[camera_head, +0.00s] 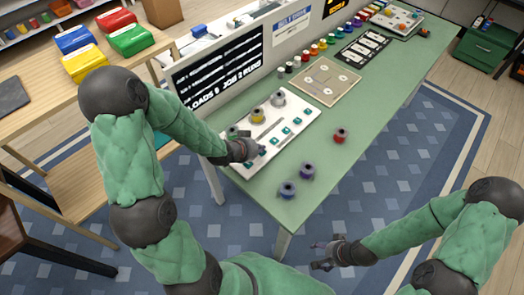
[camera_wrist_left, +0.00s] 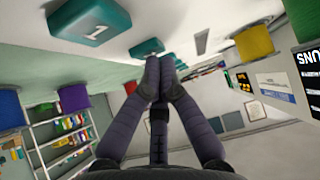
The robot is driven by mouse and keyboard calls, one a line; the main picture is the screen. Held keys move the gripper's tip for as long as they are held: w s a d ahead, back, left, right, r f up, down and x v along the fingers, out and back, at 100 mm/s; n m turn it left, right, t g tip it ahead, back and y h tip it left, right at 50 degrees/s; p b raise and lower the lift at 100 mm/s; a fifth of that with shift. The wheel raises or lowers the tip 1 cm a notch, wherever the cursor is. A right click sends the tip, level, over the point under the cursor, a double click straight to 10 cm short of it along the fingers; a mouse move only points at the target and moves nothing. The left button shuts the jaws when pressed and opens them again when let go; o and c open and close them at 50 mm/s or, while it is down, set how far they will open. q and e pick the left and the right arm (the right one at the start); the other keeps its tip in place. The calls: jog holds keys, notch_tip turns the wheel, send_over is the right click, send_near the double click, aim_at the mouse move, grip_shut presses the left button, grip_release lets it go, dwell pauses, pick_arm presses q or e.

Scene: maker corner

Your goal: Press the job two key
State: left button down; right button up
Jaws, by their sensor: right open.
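A white panel (camera_head: 308,112) on the green table carries a row of several teal keys (camera_head: 286,131). In the left wrist view, a teal key marked 1 (camera_wrist_left: 95,18) is large at the upper left. Another teal key (camera_wrist_left: 146,47) is just beyond my left fingertips, its marking unreadable; I cannot tell whether they touch it. My left gripper (camera_head: 251,155) is over the panel's near left end, and its fingers (camera_wrist_left: 159,62) are together with nothing between them. My right gripper (camera_head: 325,254) is open and empty, off the table's near edge.
Yellow (camera_head: 257,115) and grey (camera_head: 278,98) spools stand on the panel. Loose purple (camera_head: 287,189) and red (camera_head: 340,135) spools lie on the table. A board with a display (camera_head: 222,72) rises behind the panel. The table's front right is clear.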

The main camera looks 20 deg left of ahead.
pick_arm(q)
jog(key=shift+r, duration=0.3)
pick_arm(e)
jog(key=shift+r, duration=0.2)
pick_arm(q)
notch_tip(320, 180, up, 6)
jog(key=p, duration=0.5)
jog(key=shift+r, duration=0.1)
pick_arm(e)
notch_tip(320, 180, up, 5)
jog(key=shift+f, duration=0.1)
pick_arm(q)
jog(key=shift+s, duration=0.1)
pick_arm(e)
jog(key=shift+s, duration=0.1)
